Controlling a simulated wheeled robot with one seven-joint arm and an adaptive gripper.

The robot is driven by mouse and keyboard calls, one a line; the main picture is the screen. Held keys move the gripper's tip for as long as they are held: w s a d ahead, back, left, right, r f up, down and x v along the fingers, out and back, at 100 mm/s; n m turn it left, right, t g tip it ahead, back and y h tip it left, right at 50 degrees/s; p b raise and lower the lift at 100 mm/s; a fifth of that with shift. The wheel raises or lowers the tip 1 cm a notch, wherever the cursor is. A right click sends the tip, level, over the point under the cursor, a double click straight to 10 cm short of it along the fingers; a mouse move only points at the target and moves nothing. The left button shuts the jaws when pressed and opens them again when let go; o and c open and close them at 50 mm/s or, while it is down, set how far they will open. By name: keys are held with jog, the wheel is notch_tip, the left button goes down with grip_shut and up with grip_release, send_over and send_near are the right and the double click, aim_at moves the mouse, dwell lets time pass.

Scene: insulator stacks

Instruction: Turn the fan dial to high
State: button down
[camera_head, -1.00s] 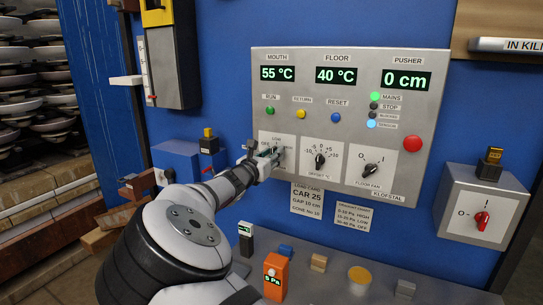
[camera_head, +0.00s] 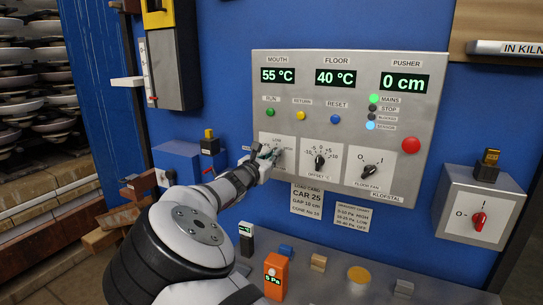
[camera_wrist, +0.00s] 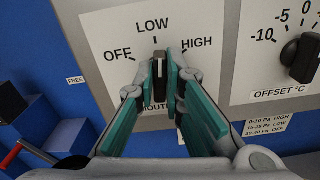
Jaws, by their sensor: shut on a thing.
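The dial (camera_wrist: 159,68) is a black knob with a white line on a pale plate (camera_wrist: 105,35) marked OFF, LOW and HIGH. In the wrist view its line points up, at LOW. A label below it is mostly hidden; only "MOUTH" partly shows. My gripper (camera_wrist: 163,70) is shut on the dial, with one teal-padded finger on each side. In the head view my gripper (camera_head: 269,155) is at the panel's lower left and covers most of this dial.
The grey control panel (camera_head: 345,70) also carries an offset dial (camera_head: 320,161) just right of my gripper and a floor fan dial (camera_head: 369,171). A red button (camera_head: 411,146) is further right. Small blocks and an orange meter (camera_head: 275,276) stand on the ledge below.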

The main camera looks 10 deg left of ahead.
jog(key=m+p, duration=0.1)
jog(key=m, duration=0.2)
jog(key=m+p, duration=0.2)
jog(key=m, duration=0.1)
jog(key=m+p, duration=0.1)
jog(key=m, duration=0.3)
jog(key=shift+d+r, duration=0.1)
jog(key=shift+d, duration=0.15)
jog(key=shift+p, duration=0.3)
jog(key=c, duration=1.7)
grip_release()
jog(key=v, duration=1.2)
